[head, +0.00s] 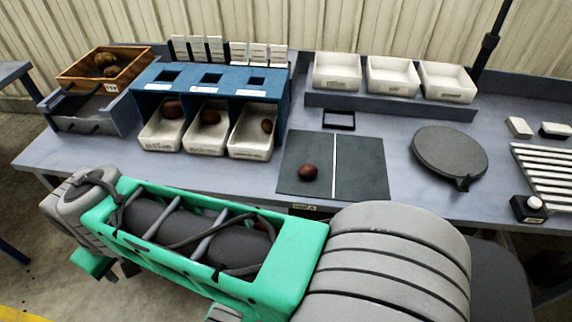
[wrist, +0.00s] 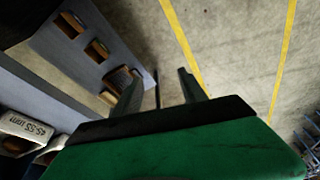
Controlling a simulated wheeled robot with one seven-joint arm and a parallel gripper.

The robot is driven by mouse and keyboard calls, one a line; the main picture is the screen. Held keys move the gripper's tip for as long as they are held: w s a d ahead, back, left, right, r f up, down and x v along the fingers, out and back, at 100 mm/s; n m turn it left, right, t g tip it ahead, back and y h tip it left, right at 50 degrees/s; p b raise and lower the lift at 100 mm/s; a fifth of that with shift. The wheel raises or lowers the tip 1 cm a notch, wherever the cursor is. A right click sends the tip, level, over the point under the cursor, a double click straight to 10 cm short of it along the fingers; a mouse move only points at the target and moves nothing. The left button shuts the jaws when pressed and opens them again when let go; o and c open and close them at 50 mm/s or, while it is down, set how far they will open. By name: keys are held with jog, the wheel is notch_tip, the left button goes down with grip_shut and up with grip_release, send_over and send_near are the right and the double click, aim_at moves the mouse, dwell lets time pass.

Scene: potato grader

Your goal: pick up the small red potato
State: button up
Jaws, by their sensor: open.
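A dark red potato (head: 308,172) lies on the left half of the dark mat (head: 361,180) in the head view. Three more reddish potatoes sit in the white bins under the blue sorter: one in the left bin (head: 172,109), one in the middle bin (head: 210,117) and a smaller-looking one in the right bin (head: 266,126). My gripper (wrist: 160,88) is open and empty in the wrist view, its fingers over the floor beside the bench. No potato is between the fingers. In the head view my arm crosses the foreground, and the fingers are not clearly visible.
A wooden crate (head: 82,80) holds brown potatoes at the back left. Three white trays (head: 337,72) stand at the back. A round dark plate (head: 449,150) and a white slatted rack (head: 545,172) are to the right. The blue sorter (head: 212,77) roofs the bins' back parts.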

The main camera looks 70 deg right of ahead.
jog(key=shift+o, duration=1)
jog(key=d+r+m, duration=0.2)
jog(key=d+m, duration=0.4)
jog(key=d, duration=0.5)
jog(key=shift+w+g+h, duration=0.15)
jog(key=shift+g+h, duration=0.15)
notch_tip(320, 180, up, 3)
jog(key=m+g+p, duration=0.2)
jog(key=m, duration=1.7)
send_over(308, 167)
jog(key=s, duration=0.1)
jog(key=shift+a, duration=0.2)
jog(key=f, duration=0.4)
jog(key=w+f, duration=0.1)
jog(key=f, duration=0.2)
jog(key=shift+d+f+p, duration=0.1)
jog(key=shift+d+p, duration=0.1)
jog(key=shift+p, duration=0.1)
jog(key=shift+f, duration=0.3)
jog(key=shift+c, duration=0.4)
grip_shut()
